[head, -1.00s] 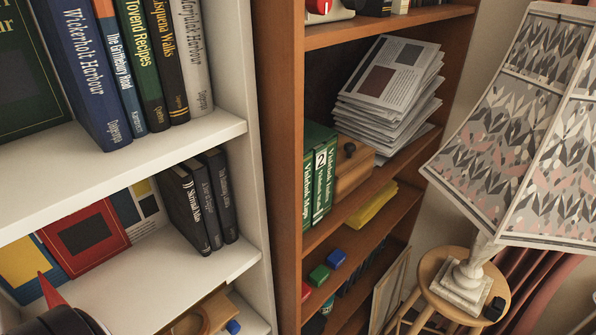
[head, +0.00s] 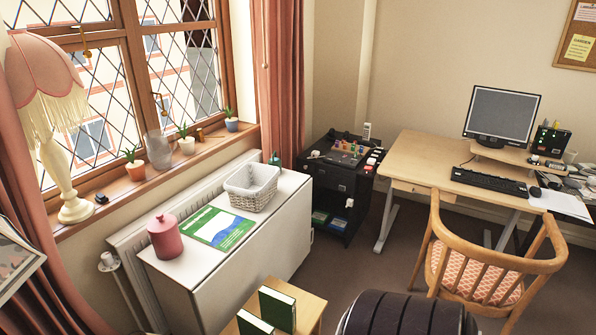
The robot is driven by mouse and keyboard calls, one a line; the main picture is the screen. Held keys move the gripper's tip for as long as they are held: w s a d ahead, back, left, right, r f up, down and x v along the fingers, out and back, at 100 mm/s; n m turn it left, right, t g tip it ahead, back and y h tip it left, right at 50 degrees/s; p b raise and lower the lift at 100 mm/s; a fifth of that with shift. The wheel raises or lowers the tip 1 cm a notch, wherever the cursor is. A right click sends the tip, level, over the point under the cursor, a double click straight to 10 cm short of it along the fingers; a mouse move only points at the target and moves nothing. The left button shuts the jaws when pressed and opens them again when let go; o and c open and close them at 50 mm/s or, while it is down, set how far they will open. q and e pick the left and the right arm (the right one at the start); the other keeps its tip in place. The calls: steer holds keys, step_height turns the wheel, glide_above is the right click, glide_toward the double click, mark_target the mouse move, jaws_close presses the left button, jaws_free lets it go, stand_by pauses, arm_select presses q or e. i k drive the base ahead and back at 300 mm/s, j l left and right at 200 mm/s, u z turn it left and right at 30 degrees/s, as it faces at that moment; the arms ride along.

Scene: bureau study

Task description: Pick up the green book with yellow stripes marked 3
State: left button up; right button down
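Two green books stand on a small wooden table at the bottom of the head view. The right one (head: 278,309) stands upright, with pale page edges showing. The left one (head: 254,323) is cut off by the frame's lower edge. I cannot make out a number 3 or yellow stripes on either. Neither of my grippers is in view.
The small wooden table (head: 313,303) stands before a white cabinet (head: 232,285) bearing a wicker basket (head: 251,188), pink canister (head: 165,237) and flat green booklet (head: 218,227). A dark ribbed rounded object (head: 405,315) and wooden chair (head: 490,265) stand right. Floor shows between.

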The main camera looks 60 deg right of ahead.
mark_target(278, 309)
steer(key=z, duration=1.5)
